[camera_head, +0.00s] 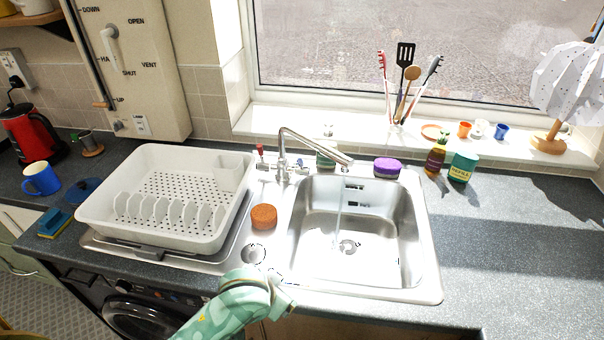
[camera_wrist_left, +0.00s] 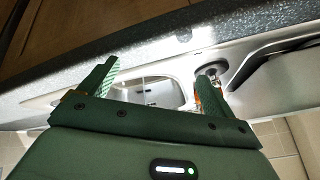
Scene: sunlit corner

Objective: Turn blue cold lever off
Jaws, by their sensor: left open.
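The tap (camera_head: 283,155) stands behind the steel sink (camera_head: 432,270), and its spout reaches over the bowl. A thin stream of water (camera_head: 338,215) falls from it toward the drain. A red-topped lever (camera_head: 260,150) stands upright left of the tap. My right gripper is not in view.
A white dish rack (camera_head: 130,228) fills the drainer on the left. A purple-topped sponge (camera_head: 387,168), a brown bottle (camera_head: 435,160) and a green container (camera_head: 462,166) stand behind the sink. The right worktop is mostly clear.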

